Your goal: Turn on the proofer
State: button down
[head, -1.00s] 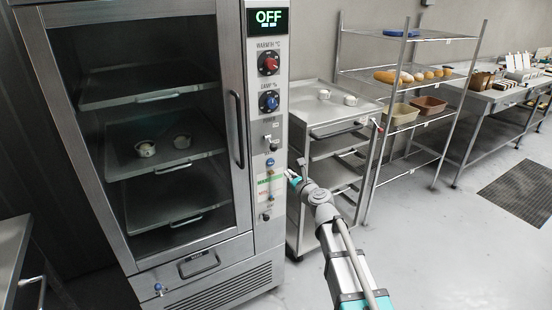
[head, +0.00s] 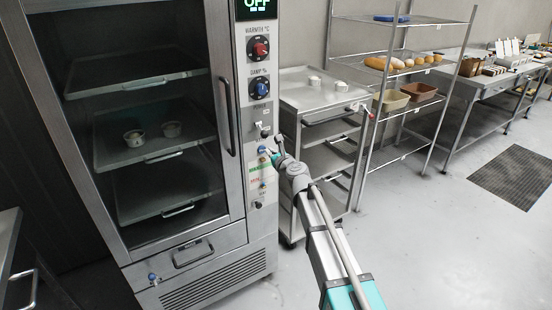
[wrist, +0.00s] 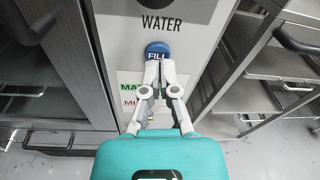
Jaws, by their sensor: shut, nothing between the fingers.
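The proofer (head: 226,195) is a tall steel cabinet with a glass door at the left of the head view. Its display (head: 257,6) reads OFF. Below it are a red warmth knob (head: 258,48), a blue damp knob (head: 260,86) and the power switch (head: 263,130). A blue FILL button (wrist: 158,48) sits under the WATER label in the wrist view. My gripper (wrist: 159,64) is shut and empty, its fingertips just at this button; I cannot tell if they touch. In the head view my gripper (head: 275,150) is below and right of the power switch.
A steel rack trolley (head: 310,90) stands close right of the proofer. Behind it is a wire shelf (head: 430,20) with bread and tubs. The door handle (head: 228,115) sticks out left of the panel. Floor at the right is clear, with a dark mat (head: 520,176).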

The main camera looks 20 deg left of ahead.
aim_at(262, 131)
jog(key=shift+x, duration=0.95)
jog(key=shift+w+a+r, duration=0.15)
jog(key=shift+w+r, duration=0.05)
jog(key=shift+s+r+p, duration=0.35)
jog(key=shift+r+p, duration=0.5)
jog(key=shift+p, duration=0.1)
jog(key=shift+s+r+p, duration=0.35)
jog(key=shift+r+p, duration=0.5)
jog(key=shift+p, duration=0.1)
jog(key=shift+w+d+r, duration=0.1)
jog(key=shift+d+r, duration=0.05)
jog(key=shift+d, duration=0.3)
jog(key=shift+p, duration=0.4)
